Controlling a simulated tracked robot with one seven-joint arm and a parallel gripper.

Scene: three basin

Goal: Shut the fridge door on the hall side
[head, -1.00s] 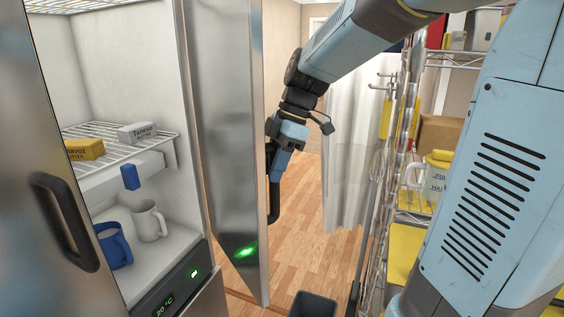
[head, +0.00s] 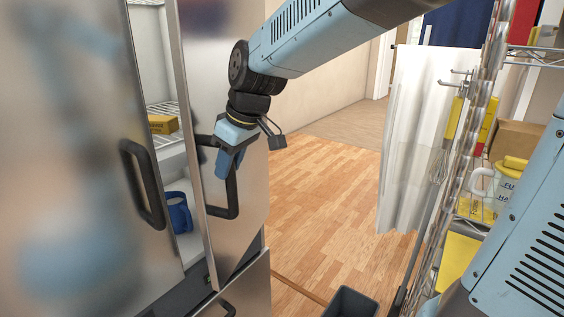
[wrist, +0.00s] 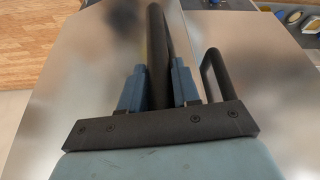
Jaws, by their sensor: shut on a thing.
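The hall-side fridge door (head: 222,120) is a brushed-steel panel standing ajar, with a narrow gap between its edge and the other door. My gripper (head: 229,165) is shut on its black bar handle (head: 236,195). In the wrist view, the blue fingers of my gripper (wrist: 159,88) stand on both sides of that handle (wrist: 157,50). The other fridge door (head: 90,100), at the left, has its own black handle (head: 146,185), which also shows in the wrist view (wrist: 213,72). Through the gap I see a yellow butter box (head: 162,124) and a blue mug (head: 179,212).
A dark bin (head: 350,302) is on the floor at the bottom. A white curtain (head: 415,130) hangs behind. The wooden floor (head: 320,195) between is clear.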

